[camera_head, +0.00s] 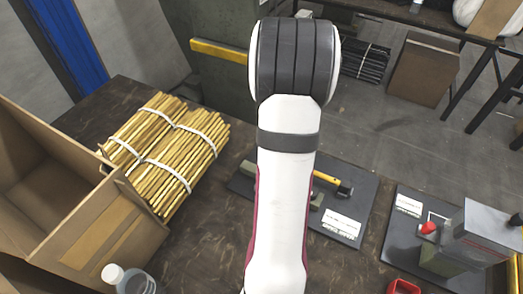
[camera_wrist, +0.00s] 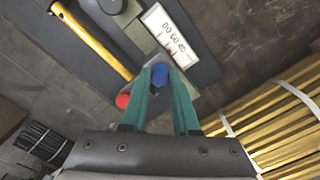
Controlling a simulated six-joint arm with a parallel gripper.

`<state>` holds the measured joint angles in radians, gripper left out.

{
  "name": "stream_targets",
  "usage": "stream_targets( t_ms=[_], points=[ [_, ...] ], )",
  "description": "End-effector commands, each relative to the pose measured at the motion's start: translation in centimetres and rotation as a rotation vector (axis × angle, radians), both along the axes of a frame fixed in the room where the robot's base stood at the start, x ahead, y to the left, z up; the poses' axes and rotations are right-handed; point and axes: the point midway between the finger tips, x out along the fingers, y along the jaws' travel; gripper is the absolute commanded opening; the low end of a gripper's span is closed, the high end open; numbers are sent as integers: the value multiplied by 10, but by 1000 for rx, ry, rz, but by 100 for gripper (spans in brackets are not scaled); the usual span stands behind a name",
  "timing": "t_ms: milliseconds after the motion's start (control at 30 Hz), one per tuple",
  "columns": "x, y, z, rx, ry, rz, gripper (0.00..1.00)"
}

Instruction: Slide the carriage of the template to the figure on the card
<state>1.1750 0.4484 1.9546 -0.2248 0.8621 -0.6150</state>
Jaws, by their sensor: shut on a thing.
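My gripper (camera_wrist: 160,72) shows in the wrist view with its two teal fingers closed around a blue knob (camera_wrist: 160,76). A grey metal piece lies under the fingertips; I cannot tell how much of it is the carriage. Beside the knob is a white strip with printed figures (camera_wrist: 172,36), seemingly 80 60 40, with a small red mark near its edge. A red knob (camera_wrist: 122,101) sits left of the fingers. In the head view my arm hides the gripper and most of the template; a white card (camera_head: 342,224) lies on the dark plate (camera_head: 352,178), its print unreadable.
A yellow-handled lever or tool (camera_head: 330,183) lies on the same plate, also in the wrist view (camera_wrist: 88,40). A press (camera_head: 470,245) and red bin (camera_head: 402,287) stand right.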

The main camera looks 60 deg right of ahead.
Motion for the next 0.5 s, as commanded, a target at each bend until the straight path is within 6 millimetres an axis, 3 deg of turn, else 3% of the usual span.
stream_targets(
  t_ms=[100, 367, 400, 500],
  points=[
    [-10, -1, 0, -4, 0, 1, 0],
    [-10, -1, 0, -4, 0, 3, 0],
    [-10, -1, 0, -4, 0, 3, 30],
    [-10, -1, 0, -4, 0, 3, 48]
  ],
)
